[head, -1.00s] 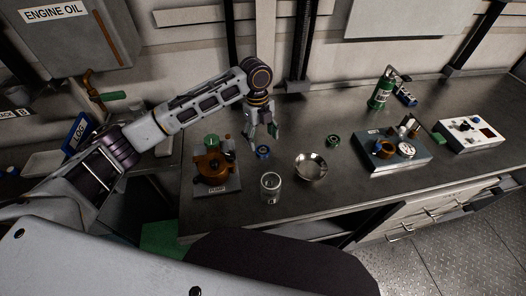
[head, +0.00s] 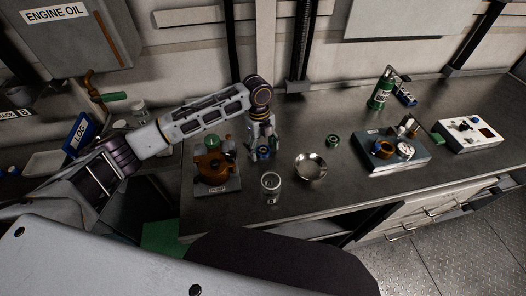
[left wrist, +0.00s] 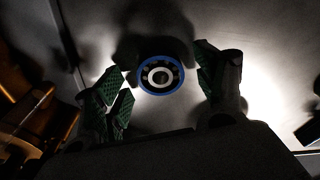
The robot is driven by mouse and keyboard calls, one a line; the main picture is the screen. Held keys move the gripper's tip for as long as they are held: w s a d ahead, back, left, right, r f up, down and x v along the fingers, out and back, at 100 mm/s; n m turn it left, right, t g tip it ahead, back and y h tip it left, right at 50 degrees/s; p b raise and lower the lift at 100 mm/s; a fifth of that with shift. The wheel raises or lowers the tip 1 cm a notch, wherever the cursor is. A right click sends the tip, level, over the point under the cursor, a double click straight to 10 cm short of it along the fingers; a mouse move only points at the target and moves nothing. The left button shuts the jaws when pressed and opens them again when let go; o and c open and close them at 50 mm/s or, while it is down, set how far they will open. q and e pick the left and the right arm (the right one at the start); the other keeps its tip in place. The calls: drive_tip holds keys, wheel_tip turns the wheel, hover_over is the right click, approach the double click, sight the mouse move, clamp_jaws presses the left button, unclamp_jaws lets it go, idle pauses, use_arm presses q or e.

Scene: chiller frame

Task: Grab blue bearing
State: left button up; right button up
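The blue bearing (left wrist: 161,76) lies on the bench, a blue ring with a pale inner ring. In the left wrist view it sits between the spread fingers of my left gripper (left wrist: 160,88), with a gap to the finger on each side. In the head view the left gripper (head: 262,150) points down over the blue bearing (head: 263,153), which is partly hidden by the fingers. The left gripper is open and empty. My right gripper is not in view.
A brown pump (head: 213,167) stands close left of the gripper. A glass jar (head: 271,187) and a metal bowl (head: 310,167) are in front and right. A green bearing (head: 332,141) lies further right. A tray with parts (head: 375,162) is beyond it.

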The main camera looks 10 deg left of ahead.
sight(263, 149)
use_arm(q)
drive_tip(key=c, duration=1.1)
drive_tip(key=shift+r, duration=5.05)
